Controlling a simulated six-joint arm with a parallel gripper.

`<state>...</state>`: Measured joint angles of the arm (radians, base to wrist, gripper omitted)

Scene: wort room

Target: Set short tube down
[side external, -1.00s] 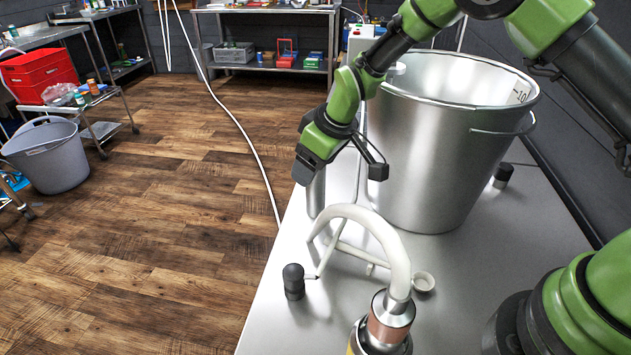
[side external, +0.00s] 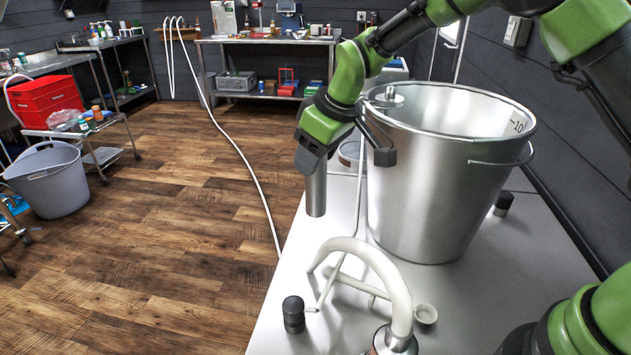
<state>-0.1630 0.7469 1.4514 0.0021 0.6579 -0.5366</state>
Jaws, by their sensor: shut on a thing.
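The short tube (side external: 316,192) is a plain grey metal cylinder in the side external view. It hangs upright from my gripper (side external: 314,158), which is shut on its upper end. The jaws hide the tube's top. The tube's lower end shows free in the picture, above the left edge of the steel table (side external: 475,290); I cannot tell its exact height or whether it is over the tabletop.
A large steel bucket (side external: 440,190) stands close to the right of my gripper. A thin white hose (side external: 258,165) crosses the floor.

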